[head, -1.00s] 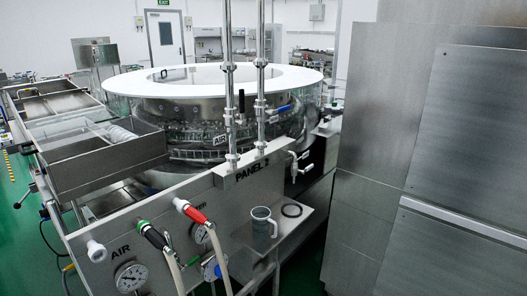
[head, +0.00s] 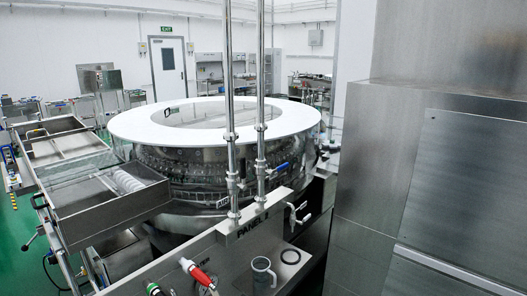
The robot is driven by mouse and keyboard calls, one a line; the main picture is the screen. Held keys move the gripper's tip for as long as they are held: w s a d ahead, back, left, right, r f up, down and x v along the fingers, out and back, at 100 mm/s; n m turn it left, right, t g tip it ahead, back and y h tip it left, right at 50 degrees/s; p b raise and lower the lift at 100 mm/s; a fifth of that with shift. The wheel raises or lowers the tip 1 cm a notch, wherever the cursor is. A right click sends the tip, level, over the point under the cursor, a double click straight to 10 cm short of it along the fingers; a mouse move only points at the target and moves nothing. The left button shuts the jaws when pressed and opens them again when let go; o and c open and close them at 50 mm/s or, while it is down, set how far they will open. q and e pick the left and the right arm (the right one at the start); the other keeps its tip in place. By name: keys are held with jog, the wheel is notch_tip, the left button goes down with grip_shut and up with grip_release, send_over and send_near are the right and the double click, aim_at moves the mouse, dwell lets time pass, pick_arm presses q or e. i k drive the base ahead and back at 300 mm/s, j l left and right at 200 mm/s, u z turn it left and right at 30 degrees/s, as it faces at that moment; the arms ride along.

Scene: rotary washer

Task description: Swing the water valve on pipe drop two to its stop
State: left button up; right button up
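Two vertical metal pipe drops stand side by side at the middle of the head view, the left one (head: 228,80) and the right one (head: 261,80). A blue lever handle (head: 281,167) sticks out to the right from the valve on the right pipe, close to level. The left pipe has its own valve fitting (head: 233,183) a little lower, with its handle hard to make out. I cannot read a number on either pipe. Neither of my grippers shows in this view.
The round washer with its white ring top (head: 135,122) stands behind the pipes. A tall steel cabinet (head: 450,180) fills the right.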

aim_at(280, 168)
jog(key=i+l+u, duration=0.15)
jog(key=i+l, duration=0.6)
